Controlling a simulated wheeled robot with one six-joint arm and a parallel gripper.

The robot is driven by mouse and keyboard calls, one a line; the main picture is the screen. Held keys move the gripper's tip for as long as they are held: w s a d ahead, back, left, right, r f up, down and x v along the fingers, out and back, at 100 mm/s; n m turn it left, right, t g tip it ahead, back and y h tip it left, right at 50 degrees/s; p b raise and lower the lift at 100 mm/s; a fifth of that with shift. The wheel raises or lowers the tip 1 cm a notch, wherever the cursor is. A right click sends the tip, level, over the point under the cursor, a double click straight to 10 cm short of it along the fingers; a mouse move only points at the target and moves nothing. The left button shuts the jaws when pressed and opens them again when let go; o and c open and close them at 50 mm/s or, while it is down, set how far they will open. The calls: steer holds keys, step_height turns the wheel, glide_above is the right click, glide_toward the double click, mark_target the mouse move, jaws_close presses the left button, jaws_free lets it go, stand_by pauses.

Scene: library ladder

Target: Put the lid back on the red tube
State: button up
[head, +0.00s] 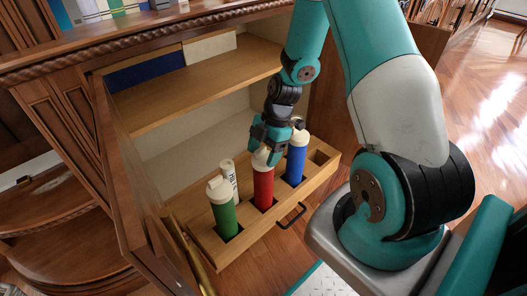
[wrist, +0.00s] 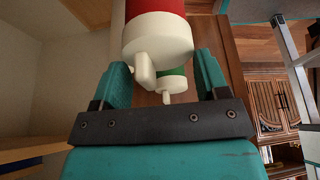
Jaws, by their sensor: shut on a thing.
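The red tube (head: 263,188) stands upright in a slot of the wooden rack (head: 252,237), between the green and blue tubes. Its white lid (head: 261,158) shows at the top of the red tube, partly hidden by my gripper (head: 267,140). In the wrist view the white lid (wrist: 160,38), with a small knob, lies against the end of the red tube (wrist: 155,7), with no gap visible. The fingers of my gripper (wrist: 164,55) are on either side of the lid and shut on it. Whether the lid is fully seated I cannot tell.
A green tube (head: 224,217) with a white lid stands at left, a blue tube (head: 296,162) with a white lid at right. A white labelled roll (head: 229,175) stands behind. The rack has a black handle (head: 291,216). Open cabinet doors (head: 128,160) flank it; a shelf (head: 195,92) is above.

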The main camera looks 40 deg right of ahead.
stand_by(0.4)
steer(key=o, duration=1)
steer(key=shift+r+p, duration=3.1)
steer(key=shift+r, duration=0.45)
jaws_close()
